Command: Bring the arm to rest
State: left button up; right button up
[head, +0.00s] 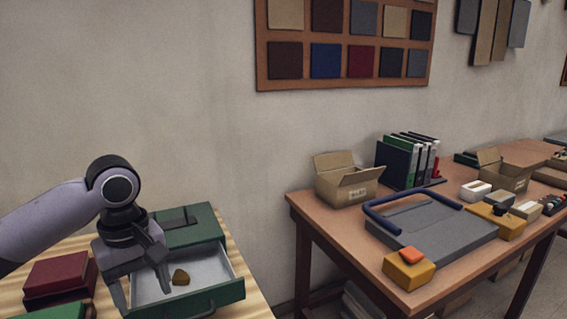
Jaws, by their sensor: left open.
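My left gripper (143,289) comes in from the left on my grey arm and hangs over the left side of an open drawer. Its fingers point down and are spread apart, with nothing seen between them. The drawer (222,264) belongs to a green box (190,228) on a light wooden table (252,297). A small brown lump (181,277) lies in the pale drawer, to the right of the fingers and apart from them. My right gripper is not in view.
Dark red covers (58,275) and a green one (58,312) lie left of the drawer. A gap separates this table from a brown table (307,213) at right, which holds a cardboard box (345,186), binders (398,163), a grey board (430,232) and a yellow block (408,272).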

pick_arm(q)
jog(key=s+d+f+m+h, duration=0.1)
jog(key=s+d+f+m, duration=0.1)
jog(key=d+f, duration=0.1)
jog(key=s+d+f+m, duration=0.2)
jog(key=d+f+m, duration=0.1)
jog(key=f, duration=0.3)
jog(key=s+d+f+m+t+h, duration=0.1)
jog(key=s+d+f+m, duration=0.1)
jog(key=d+f, duration=0.2)
jog(key=shift+f+m+h, duration=0.2)
jog(key=shift+m+h, duration=0.1)
jog(key=s+a+f+m+t+y, duration=0.1)
jog(key=s+a+f, duration=0.35)
jog(key=s, duration=0.45)
jog(key=s+a+f+m+t+y, duration=0.1)
jog(key=s+a+f+m, duration=0.1)
jog(key=s+a+f, duration=0.5)
jog(key=w+d+f+t+h, duration=0.1)
jog(key=w+d+f+t, duration=0.3)
jog(key=t, duration=0.3)
jog(key=shift+w+f+h+p, duration=0.35)
jog(key=shift+w+f, duration=0.25)
jog(key=shift+f, duration=0.1)
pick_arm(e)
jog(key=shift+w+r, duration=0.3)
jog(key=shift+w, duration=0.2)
